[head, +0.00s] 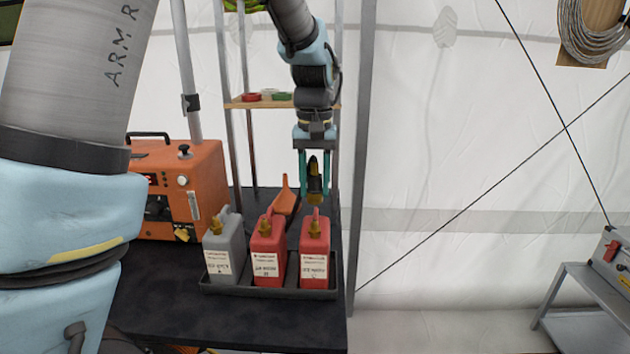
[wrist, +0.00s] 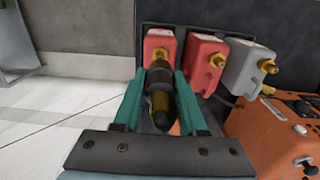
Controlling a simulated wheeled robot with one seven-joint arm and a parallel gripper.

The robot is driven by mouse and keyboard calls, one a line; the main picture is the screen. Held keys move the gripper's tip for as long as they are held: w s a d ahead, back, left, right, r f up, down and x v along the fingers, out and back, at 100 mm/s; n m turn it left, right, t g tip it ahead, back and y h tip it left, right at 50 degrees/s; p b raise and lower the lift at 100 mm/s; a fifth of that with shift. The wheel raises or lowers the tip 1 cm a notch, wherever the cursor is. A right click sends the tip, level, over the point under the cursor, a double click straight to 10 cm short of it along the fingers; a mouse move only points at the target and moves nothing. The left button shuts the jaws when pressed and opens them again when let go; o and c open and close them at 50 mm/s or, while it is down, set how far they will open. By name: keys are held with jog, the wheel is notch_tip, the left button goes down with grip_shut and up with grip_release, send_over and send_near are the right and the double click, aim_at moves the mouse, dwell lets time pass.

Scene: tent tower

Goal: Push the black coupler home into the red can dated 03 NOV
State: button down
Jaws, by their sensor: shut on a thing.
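My gripper (head: 315,185) has its teal fingers shut on the black coupler (head: 314,181), which hangs nose down with a brass end. In the wrist view the coupler (wrist: 159,85) sits between the fingers and covers part of a red can (wrist: 158,42). In the head view the coupler is above the right red can (head: 314,250); whether it touches the can's brass fitting I cannot tell. A second red can (head: 268,250) and a grey can (head: 222,248) stand to the left, with brass fittings. The labels are too small to read, so the date 03 NOV cannot be picked out.
The cans stand in a black tray (head: 262,291) on a dark table (head: 180,300). An orange generator-like unit (head: 180,190) is at the left, and an orange funnel (head: 286,198) behind the cans. A metal post (head: 360,150) rises just right of the tray.

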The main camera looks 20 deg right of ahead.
aim_at(315, 162)
jog(key=shift+f+b, duration=0.85)
jog(key=shift+f, duration=1)
jog(key=shift+f+b, duration=0.5)
jog(key=shift+f, duration=1.25)
dwell(0.8)
jog(key=shift+c, duration=1.9)
grip_release()
notch_tip(315, 162, up, 11)
jog(key=shift+f+b, duration=0.1)
jog(key=shift+b, duration=1.05)
